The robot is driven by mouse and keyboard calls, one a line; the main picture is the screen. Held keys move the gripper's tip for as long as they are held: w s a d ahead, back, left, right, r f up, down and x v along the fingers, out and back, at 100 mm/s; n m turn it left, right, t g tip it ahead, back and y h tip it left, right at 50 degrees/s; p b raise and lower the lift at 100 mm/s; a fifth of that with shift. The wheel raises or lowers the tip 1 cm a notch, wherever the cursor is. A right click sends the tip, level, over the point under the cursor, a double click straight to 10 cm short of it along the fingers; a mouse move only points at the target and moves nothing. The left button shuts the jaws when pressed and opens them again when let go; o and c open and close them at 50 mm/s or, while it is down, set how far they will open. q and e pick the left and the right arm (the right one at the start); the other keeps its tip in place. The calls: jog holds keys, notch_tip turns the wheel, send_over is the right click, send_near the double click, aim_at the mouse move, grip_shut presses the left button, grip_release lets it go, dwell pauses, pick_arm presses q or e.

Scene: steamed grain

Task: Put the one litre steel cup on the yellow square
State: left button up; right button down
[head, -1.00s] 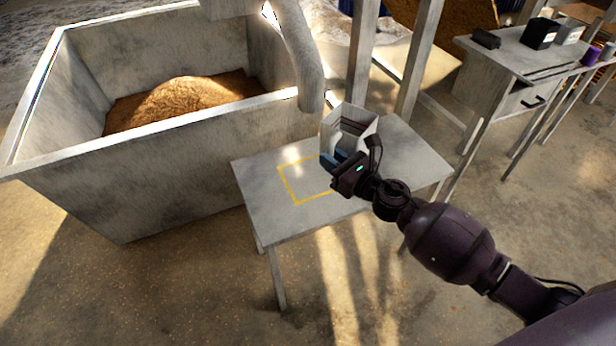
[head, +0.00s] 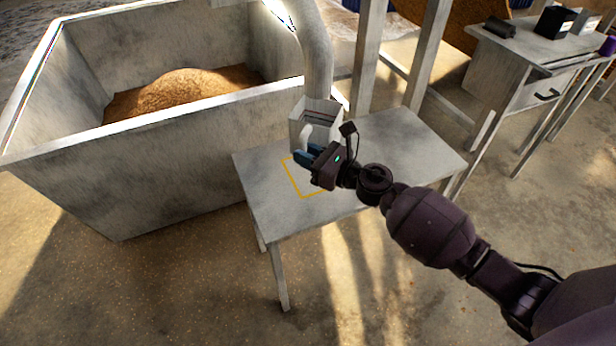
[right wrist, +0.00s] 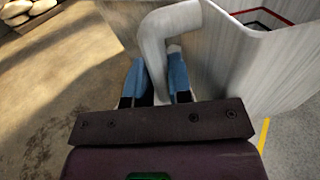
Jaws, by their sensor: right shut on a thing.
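The steel cup (head: 314,113) is a pale, angular, open-topped vessel with a handle, above the small table under the grey spout. In the right wrist view the cup's wall (right wrist: 258,75) fills the upper right, with dark and red lines inside it. My right gripper (head: 304,157) has its blue fingers closed around the handle (right wrist: 158,60). The yellow square (head: 299,191) is an outline on the table top, partly hidden by the cup and gripper. A strip of yellow line (right wrist: 264,137) shows below the cup in the right wrist view. My left gripper is not in view.
The small table (head: 385,150) is clear on its right side. A big grey bin (head: 150,165) with a heap of grain (head: 190,95) stands to the left. A grey spout (head: 316,50) hangs just behind the cup. Posts and another table (head: 500,70) stand at the back right.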

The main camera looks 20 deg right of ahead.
notch_tip(320, 180, down, 4)
jog(key=shift+f+b, duration=0.2)
jog(key=shift+b, duration=0.55)
notch_tip(320, 180, down, 4)
jog(key=shift+f+b, duration=0.1)
jog(key=shift+b, duration=1.05)
jog(key=shift+f, duration=0.15)
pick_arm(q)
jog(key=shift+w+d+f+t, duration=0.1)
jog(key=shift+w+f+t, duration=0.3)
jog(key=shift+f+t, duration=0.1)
pick_arm(e)
jog(key=shift+r, duration=0.2)
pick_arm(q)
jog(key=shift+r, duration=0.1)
pick_arm(e)
jog(key=shift+f, duration=0.2)
jog(key=c, duration=1.5)
grip_release()
jog(key=shift+f, duration=0.15)
jog(key=o, duration=0.5)
jog(key=shift+c, duration=0.2)
